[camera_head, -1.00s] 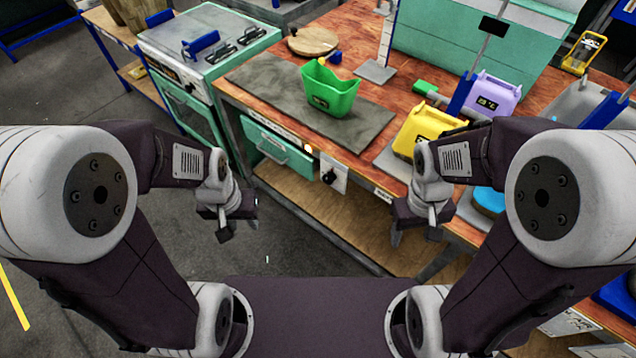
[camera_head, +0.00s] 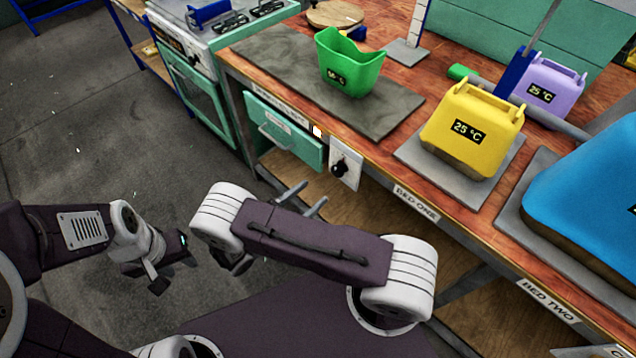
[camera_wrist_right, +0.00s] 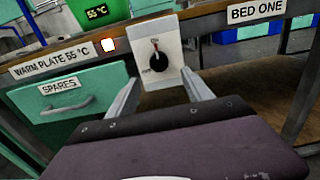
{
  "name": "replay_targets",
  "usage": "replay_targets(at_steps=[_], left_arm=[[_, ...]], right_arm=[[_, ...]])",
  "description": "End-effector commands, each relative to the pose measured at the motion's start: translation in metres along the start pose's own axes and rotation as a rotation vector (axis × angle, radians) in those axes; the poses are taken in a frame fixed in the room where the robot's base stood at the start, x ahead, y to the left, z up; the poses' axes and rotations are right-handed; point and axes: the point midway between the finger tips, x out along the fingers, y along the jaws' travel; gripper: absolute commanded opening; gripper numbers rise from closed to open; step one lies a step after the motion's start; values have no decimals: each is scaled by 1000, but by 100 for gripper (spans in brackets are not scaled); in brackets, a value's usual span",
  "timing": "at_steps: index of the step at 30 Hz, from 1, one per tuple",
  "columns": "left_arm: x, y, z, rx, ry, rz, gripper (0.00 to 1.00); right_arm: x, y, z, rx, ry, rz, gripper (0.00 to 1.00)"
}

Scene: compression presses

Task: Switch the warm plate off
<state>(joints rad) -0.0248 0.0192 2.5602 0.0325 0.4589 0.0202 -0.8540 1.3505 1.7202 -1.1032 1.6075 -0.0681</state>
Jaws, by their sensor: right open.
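The warm plate (camera_head: 262,62) is a dark grey slab on the bench, with a green tub (camera_head: 350,65) on it. Its black knob (camera_head: 340,168) sits on a white panel on the bench's front edge and also shows in the right wrist view (camera_wrist_right: 158,62). The knob's small markings are hard to read. The indicator light (camera_wrist_right: 107,44) beside the "WARM PLATE 55 °C" label glows. My right gripper (camera_head: 304,198) is open and empty, short of the knob; in the right wrist view its fingers point towards the panel, one either side. My left gripper (camera_head: 170,264) appears open and empty over the floor.
A green "SPARES" drawer (camera_wrist_right: 65,108) is left of the knob, under the bench edge. A yellow tub (camera_head: 470,125) stands on a grey plate at bed one, and a large blue tub (camera_head: 590,190) stands further right. A lower wooden shelf (camera_head: 385,215) lies beneath the bench.

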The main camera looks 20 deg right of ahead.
Motion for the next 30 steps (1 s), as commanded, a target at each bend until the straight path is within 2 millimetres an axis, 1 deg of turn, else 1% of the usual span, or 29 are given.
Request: replay_targets(at_steps=[1,3,6,8,15,19,23,29,30], left_arm=[[3,0,0,0,1,0,36],[1,0,0,0,1,0,36],[0,0,0,0,1,0,36],[0,0,0,0,1,0,36],[1,0,0,0,1,0,36],[2,0,0,0,1,0,36],[2,0,0,0,0,0,36],[2,0,0,0,0,0,36],[2,0,0,0,0,0,36]], right_arm=[[-4,2,-2,3,1,12,59],[-4,2,0,4,2,13,59],[3,1,1,4,3,8,59],[12,1,1,3,3,6,59],[63,1,0,4,5,3,59],[80,1,0,5,5,4,59],[87,2,0,5,5,7,59],[87,2,0,5,5,8,59],[87,2,0,5,5,8,51]])
